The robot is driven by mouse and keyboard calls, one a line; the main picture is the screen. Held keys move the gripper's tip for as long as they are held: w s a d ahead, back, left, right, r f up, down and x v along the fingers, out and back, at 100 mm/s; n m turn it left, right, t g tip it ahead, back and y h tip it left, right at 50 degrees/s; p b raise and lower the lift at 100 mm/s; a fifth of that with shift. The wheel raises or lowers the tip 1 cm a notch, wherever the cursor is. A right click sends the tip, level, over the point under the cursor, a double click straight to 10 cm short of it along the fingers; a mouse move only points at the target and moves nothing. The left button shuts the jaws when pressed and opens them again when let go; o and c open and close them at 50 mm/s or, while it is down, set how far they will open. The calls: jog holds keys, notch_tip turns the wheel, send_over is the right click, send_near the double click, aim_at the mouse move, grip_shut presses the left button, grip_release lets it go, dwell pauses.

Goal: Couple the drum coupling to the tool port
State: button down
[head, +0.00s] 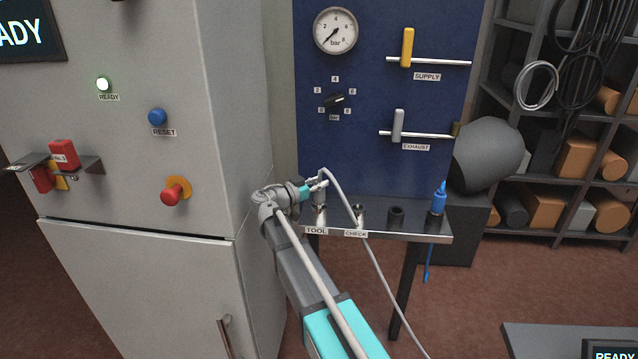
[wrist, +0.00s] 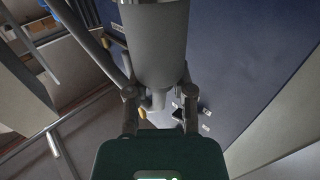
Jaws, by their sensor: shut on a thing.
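My gripper (head: 312,190) is shut on a grey cylindrical coupling, which I take to be the drum coupling (head: 319,196). A thin grey hose runs from its top down to the lower right. The coupling is roughly upright, directly over the metal tool port (head: 319,217) above the TOOL label. The gripper hides part of it, and I cannot tell whether coupling and port touch. In the wrist view the grey cylinder (wrist: 155,45) fills the space between the two fingers. The tool port cannot be made out there.
The check port (head: 359,214), a dark socket (head: 396,215) and a blue coupling (head: 438,200) with a blue hose stand along the narrow shelf (head: 420,228). A blue panel (head: 370,165) with gauge and valve levers rises behind. A grey cabinet (head: 150,260) stands close on the left.

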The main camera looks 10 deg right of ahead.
jog(key=shift+f+b, duration=0.25)
jog(key=shift+b, duration=0.1)
dwell(0.9)
jog(key=shift+c, duration=2)
grip_release()
notch_tip(320, 180, up, 10)
jog(key=p, duration=1)
jog(key=shift+r, duration=0.1)
